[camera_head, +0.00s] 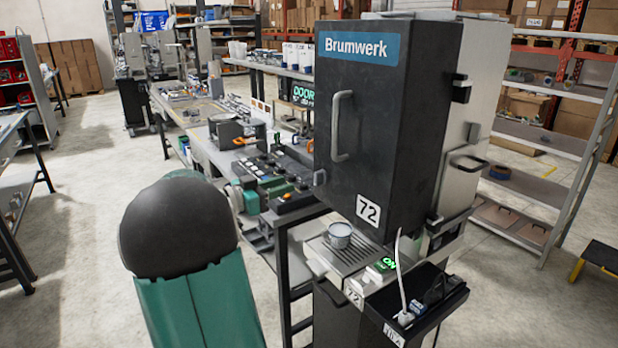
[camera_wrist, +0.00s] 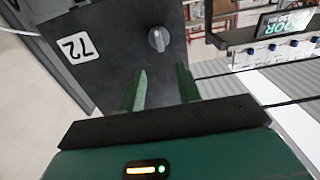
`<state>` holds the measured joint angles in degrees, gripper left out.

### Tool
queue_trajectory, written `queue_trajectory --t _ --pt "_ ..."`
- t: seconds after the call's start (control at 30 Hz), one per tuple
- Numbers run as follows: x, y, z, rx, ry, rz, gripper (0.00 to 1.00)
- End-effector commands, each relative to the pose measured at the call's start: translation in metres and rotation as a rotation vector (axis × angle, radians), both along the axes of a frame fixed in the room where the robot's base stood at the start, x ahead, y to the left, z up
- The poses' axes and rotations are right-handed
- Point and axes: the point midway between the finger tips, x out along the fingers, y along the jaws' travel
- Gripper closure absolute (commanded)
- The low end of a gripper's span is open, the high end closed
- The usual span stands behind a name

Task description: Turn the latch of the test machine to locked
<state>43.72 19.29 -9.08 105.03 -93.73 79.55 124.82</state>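The test machine is a tall black cabinet marked Brumwerk (camera_head: 375,120), with a pale vertical handle (camera_head: 341,125) on its closed-looking front door. Its latch is a small grey knob (camera_head: 320,177) low near the door's left edge. In the wrist view the same latch (camera_wrist: 158,39) shows on the dark door beside an upside-down 72 label (camera_wrist: 75,48); its grip bar stands slightly tilted there. My gripper (camera_wrist: 160,72) is open and empty. Its two green fingers point at the latch, which appears just past and between their tips, apart from them.
A ledge with a drip grille (camera_head: 345,255) juts out below the door and carries a small grey tin (camera_head: 340,235). A black tray (camera_head: 415,305) with a white cable is at the lower right. A cluttered workbench (camera_head: 215,150) stands at the machine's left.

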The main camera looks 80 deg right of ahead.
Motion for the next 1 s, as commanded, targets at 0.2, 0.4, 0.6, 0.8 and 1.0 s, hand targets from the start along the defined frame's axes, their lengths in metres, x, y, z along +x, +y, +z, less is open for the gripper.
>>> queue_trajectory --t 0.2,0.4,0.6,0.8,1.0 --pt "-0.029 -0.032 -0.001 0.002 -0.001 -0.001 0.66" --pt "-0.052 -0.058 -0.001 0.003 0.000 0.000 0.66" --pt "-0.061 -0.070 0.000 0.003 0.000 0.003 0.66" --pt "-0.062 -0.071 0.000 0.003 0.000 0.004 0.66" --pt "-0.062 -0.071 0.000 0.003 0.000 0.004 0.92"
